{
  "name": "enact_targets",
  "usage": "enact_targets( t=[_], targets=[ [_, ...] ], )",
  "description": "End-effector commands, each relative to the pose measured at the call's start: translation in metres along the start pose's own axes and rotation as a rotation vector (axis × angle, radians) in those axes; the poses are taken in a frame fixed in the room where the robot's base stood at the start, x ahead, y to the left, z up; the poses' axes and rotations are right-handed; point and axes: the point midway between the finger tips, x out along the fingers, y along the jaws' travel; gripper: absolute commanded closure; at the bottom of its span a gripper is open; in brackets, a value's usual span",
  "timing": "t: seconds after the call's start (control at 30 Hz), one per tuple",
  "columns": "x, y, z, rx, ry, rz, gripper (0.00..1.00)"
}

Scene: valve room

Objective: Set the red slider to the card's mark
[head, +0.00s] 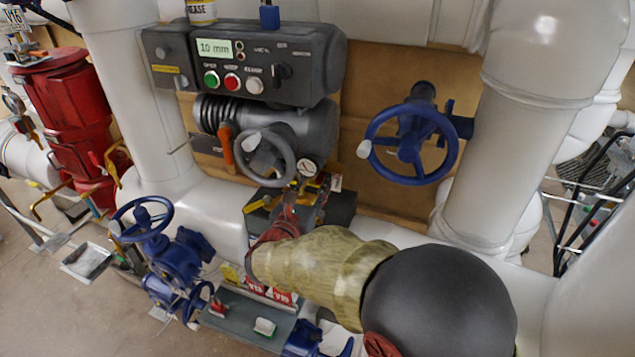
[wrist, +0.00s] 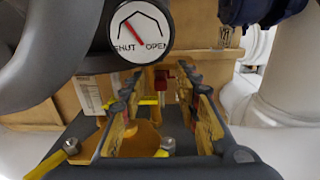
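In the wrist view, my gripper (wrist: 163,86) is open, with its two yellow-padded fingers apart on either side of the picture's middle. A small red piece, which looks like the red slider (wrist: 160,77), shows between and beyond the fingertips; I cannot tell whether either finger touches it. A white printed card (wrist: 90,93) is on the brown backing at left, but its mark is too small to read. In the head view, my arm hides much of the area below the gauge, and I cannot pick out the slider there.
A round SHUT/OPEN gauge (wrist: 140,25) hangs close above the fingers. In the head view, a control panel (head: 245,62) displays 10 mm above a grey handwheel (head: 282,138). A blue handwheel (head: 371,153) is to the right. A dark box (head: 340,208) lies under the gauge.

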Motion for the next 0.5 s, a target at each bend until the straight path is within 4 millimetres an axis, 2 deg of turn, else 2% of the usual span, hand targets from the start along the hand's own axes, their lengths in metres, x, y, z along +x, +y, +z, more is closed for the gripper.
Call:
enact_targets(
  t=[0.13,0.4,0.5],
  targets=[
    [0.0097,-0.0001,-0.0005,0.0,0.001,0.0,0.68],
    [0.011,0.0001,0.0,0.0,0.0,0.001,0.68],
    [0.011,0.0,0.0,0.0,0.0,0.001,0.73]
  ],
)
